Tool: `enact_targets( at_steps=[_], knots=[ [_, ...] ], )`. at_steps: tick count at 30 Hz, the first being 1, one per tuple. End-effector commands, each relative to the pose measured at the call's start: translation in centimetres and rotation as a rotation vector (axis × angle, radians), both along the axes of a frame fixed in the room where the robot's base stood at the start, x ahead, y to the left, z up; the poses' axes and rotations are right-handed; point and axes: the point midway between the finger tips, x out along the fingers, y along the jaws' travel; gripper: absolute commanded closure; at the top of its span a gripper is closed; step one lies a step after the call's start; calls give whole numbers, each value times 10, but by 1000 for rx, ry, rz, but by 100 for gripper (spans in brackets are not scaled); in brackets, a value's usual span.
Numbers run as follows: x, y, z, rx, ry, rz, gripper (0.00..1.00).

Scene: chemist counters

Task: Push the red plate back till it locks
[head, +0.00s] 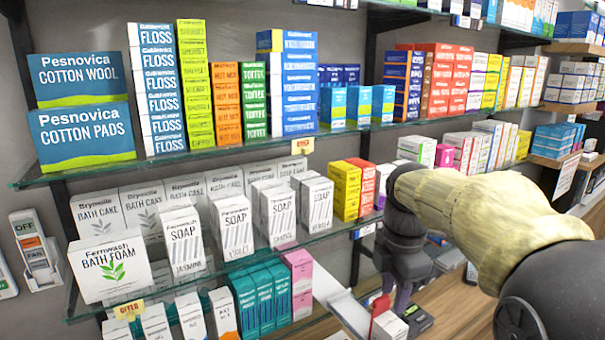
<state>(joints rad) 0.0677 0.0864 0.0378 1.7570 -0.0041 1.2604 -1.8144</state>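A small red upright piece (379,306) shows low in the head view, on the wooden counter below my wrist. It may be the red plate, but it is too small and too covered to be sure. A small white block (389,327) is right in front of it. My gripper (394,298) hangs down from the dark wrist, close to the red piece. I cannot tell whether it touches the piece. Its fingertips are small and partly hidden, so their opening is unclear.
Glass shelves (270,253) full of boxed goods line the wall at left and behind my arm. A black device (417,319) lies on the wooden counter (455,310) right of the gripper. A wall switch panel (35,250) is at far left. Some counter is bare at lower right.

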Motion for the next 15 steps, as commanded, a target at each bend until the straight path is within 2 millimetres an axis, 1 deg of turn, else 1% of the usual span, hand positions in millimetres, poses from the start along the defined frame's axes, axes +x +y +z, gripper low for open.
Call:
enact_targets(
  at_steps=[1,5,11,15],
  knots=[
    [-2,0,-8,1,-3,-45,65],
    [-6,1,-32,9,-20,-209,65],
    [-18,4,-80,36,-55,-554,65],
    [-31,6,-112,63,-81,-803,65]
  ],
)
